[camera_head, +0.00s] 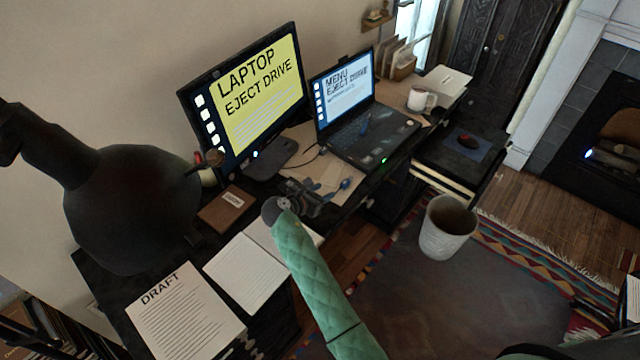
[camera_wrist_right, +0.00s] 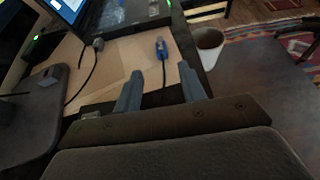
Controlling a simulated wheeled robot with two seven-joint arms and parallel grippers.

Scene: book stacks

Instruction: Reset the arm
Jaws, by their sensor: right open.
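My right arm, in a green quilted sleeve, reaches up from the bottom of the head view over the desk edge. My right gripper (camera_head: 318,192) is above the desk, in front of the monitor and laptop. In the right wrist view its two blue-grey fingers (camera_wrist_right: 160,82) stand apart with nothing held between them. A small blue item (camera_wrist_right: 162,48), which looks like a plug or drive, lies beyond the fingertips on tan paper; it also shows in the head view (camera_head: 345,184). My left gripper is not in view.
A monitor (camera_head: 250,95), an open laptop (camera_head: 370,135) and a white mug (camera_head: 420,100) stand on the desk. A large dark lamp (camera_head: 130,205) fills the left. An open notebook (camera_head: 243,272) and a draft sheet (camera_head: 185,315) lie nearer. A grey cup (camera_head: 447,240) is right of my arm.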

